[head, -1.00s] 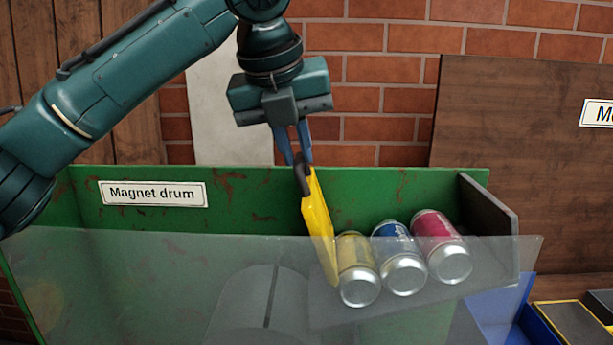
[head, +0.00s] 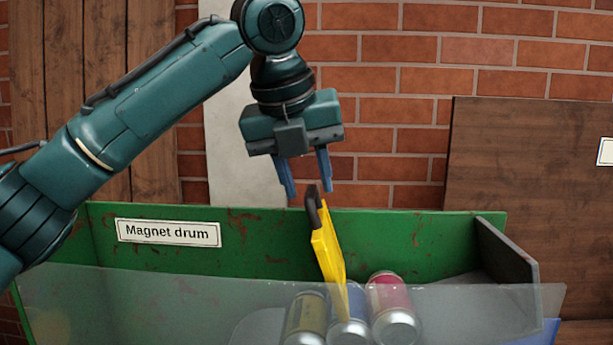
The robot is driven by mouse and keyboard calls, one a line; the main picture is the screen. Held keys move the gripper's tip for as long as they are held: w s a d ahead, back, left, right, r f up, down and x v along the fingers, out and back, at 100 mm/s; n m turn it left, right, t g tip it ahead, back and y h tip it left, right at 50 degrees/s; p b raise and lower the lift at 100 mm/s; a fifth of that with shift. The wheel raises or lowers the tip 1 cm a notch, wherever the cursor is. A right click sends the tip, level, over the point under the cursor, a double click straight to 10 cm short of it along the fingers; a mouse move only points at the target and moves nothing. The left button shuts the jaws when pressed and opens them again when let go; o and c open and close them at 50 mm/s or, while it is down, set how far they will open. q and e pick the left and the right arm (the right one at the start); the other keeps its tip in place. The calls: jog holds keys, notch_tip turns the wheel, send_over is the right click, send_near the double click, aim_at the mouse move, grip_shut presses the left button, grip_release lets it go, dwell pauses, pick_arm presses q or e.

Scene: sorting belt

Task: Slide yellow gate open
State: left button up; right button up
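The yellow gate (head: 327,256) is a thin tilted plate with a dark handle (head: 313,208) on top, inside the green bin labelled Magnet drum. My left gripper (head: 308,190) is open just above the handle, its blue fingers apart and nothing between them. Three cans lie by the gate's lower end behind the clear panel: a gold one (head: 305,318) to its left, a blue one (head: 348,328) at its lower end, and a red one (head: 390,298) to its right. The gate's lower edge is hard to make out there. My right gripper is not in view.
The green bin (head: 255,238) has a clear front panel (head: 140,300) and a grey plate (head: 508,250) at its right end. A brown wooden board (head: 530,180) stands behind at right. A brick wall is behind; the space above the bin right of my gripper is clear.

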pick_arm(q)
jog(key=v, duration=1.3)
jog(key=shift+d, duration=0.1)
